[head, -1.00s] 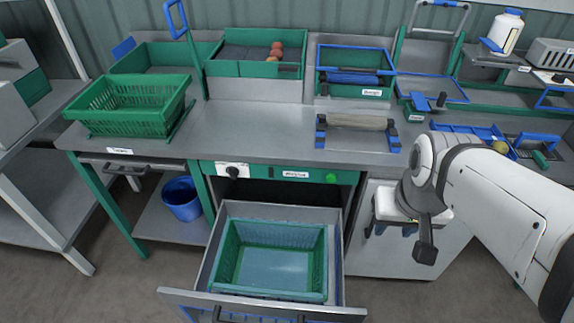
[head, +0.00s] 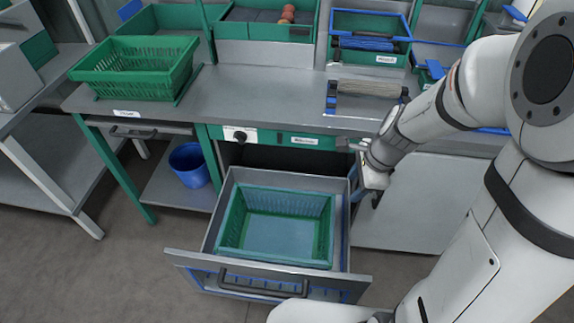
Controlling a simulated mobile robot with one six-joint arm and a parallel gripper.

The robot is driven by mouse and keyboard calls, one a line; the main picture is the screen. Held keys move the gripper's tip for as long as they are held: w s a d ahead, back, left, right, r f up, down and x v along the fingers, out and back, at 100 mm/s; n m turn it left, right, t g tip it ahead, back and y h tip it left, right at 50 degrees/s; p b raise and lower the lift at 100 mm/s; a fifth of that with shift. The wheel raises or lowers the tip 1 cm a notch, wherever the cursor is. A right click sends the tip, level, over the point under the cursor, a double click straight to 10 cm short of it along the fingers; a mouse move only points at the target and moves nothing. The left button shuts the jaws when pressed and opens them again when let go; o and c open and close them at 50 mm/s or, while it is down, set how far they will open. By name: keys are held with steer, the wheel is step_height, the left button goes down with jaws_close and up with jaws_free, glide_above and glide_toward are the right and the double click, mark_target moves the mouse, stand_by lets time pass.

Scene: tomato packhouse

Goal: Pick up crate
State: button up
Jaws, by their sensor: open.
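A green slatted crate (head: 327,222) sits in the pulled-out drawer, upright, with a pale bluish bottom that looks empty. A second green crate (head: 135,65) stands on the left end of the worktop, tilted on a stand. My gripper (head: 366,197) is open and points down just right of the drawer's right wall, a little away from the drawer crate. It holds nothing that I can see. Its fingers are small and partly hidden by my wrist.
The open drawer (head: 250,261) has a front panel with a dark handle. The grey worktop (head: 265,95) lies behind it, with a roller tool (head: 369,88) on it. A blue bucket (head: 190,166) stands on the lower shelf at left. My arm covers the right side.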

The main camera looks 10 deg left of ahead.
steer(key=w+a+f+m+b, duration=0.1)
steer(key=w+a+f+m, duration=0.15)
steer(key=f+m, duration=0.75)
steer(key=m+g+b, duration=0.1)
steer(key=m, duration=0.8)
glide_above(330, 230)
steer(key=w+d, duration=0.2)
steer(key=d+x, duration=0.1)
steer(key=x, duration=0.7)
steer(key=d+x, duration=0.1)
steer(key=x, duration=0.3)
steer(key=shift+s+d+f, duration=0.25)
steer(key=shift+s+f, duration=0.05)
steer(key=shift+f, duration=0.25)
steer(key=shift+m, duration=0.3)
steer(key=b+x, duration=0.1)
steer(key=x, duration=0.1)
steer(key=b+x, duration=0.2)
steer(key=x, duration=0.1)
steer(key=b+x, duration=0.2)
steer(key=x, duration=0.1)
steer(key=shift+d+f, duration=0.25)
steer(key=shift+f, duration=0.05)
jaws_close()
steer(key=shift+r, duration=0.1)
